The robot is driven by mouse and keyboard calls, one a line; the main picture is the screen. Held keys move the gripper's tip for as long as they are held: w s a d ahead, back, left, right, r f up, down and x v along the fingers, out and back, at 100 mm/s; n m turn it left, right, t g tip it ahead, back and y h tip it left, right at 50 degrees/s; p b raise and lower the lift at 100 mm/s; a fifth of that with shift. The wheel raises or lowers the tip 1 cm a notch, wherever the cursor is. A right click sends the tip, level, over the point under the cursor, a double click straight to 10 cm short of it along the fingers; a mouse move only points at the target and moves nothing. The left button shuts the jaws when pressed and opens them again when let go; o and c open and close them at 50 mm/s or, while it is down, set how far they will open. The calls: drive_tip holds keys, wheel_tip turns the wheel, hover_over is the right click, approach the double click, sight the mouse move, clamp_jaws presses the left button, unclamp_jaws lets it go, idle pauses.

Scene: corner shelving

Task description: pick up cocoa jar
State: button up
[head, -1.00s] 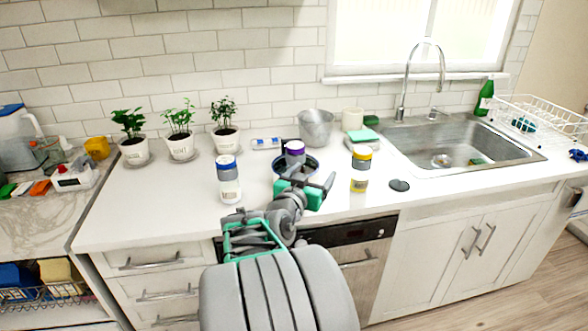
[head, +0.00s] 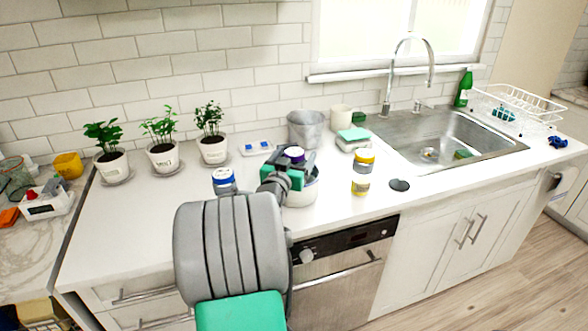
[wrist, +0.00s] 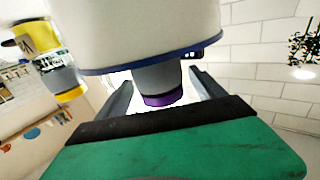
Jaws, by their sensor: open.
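A jar with a purple lid (head: 294,153) stands in a white bowl with a blue rim (head: 307,193) on the counter. My gripper (head: 288,168) is open at this jar, its body partly hiding jar and bowl. In the wrist view, which is upside down, the purple lid (wrist: 162,98) shows between the two spread fingers (wrist: 160,88), with the bowl wall (wrist: 145,35) hiding the jar's lower part. I cannot read its label, so I cannot confirm it is the cocoa jar.
A metal pot (head: 305,130), a cream cup (head: 341,117) and a stack with a teal sponge (head: 354,134) stand behind the bowl. Several potted plants (head: 162,153) line the wall at left. The sink (head: 450,140) is at right.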

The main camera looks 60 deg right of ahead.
drive_tip(key=shift+c, duration=0.3)
clamp_jaws()
idle(0.6)
